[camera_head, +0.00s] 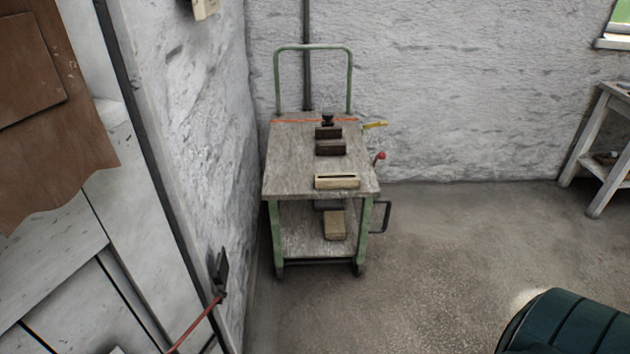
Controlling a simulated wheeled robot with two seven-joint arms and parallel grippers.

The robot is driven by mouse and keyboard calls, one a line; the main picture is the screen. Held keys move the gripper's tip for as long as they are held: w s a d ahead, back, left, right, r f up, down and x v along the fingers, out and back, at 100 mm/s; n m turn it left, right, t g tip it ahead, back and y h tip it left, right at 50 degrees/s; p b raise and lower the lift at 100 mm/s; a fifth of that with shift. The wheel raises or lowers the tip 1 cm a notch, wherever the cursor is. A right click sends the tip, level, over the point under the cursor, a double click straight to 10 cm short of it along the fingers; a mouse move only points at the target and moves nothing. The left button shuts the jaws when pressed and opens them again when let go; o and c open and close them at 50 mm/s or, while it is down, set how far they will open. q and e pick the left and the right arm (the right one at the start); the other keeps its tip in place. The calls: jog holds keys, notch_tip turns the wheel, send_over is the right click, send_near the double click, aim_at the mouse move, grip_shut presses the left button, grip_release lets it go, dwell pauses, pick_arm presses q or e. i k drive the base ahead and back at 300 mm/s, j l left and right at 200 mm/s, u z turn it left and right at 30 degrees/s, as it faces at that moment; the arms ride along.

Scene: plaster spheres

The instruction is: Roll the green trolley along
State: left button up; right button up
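The green trolley (290,165) stands upright on the floor near the corner, its left side close to the left wall. It has a worn grey top, a lower shelf and green legs. Its tall green push handle (313,47) rises at the far end, near the back wall. A dark vise-like tool (330,142) and a pale block with a slot (337,181) sit on the top. A brownish block (334,225) lies on the lower shelf. Neither of my grippers shows in the head view.
Open concrete floor (450,235) lies right of the trolley. A dark teal ribbed object (570,325) is at the lower right. A wooden stand (600,150) is at the far right. A red rod (197,322) shows at the lower left, by the left wall (205,130).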

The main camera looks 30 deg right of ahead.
aim_at(301, 168)
jog(key=z, duration=1.1)
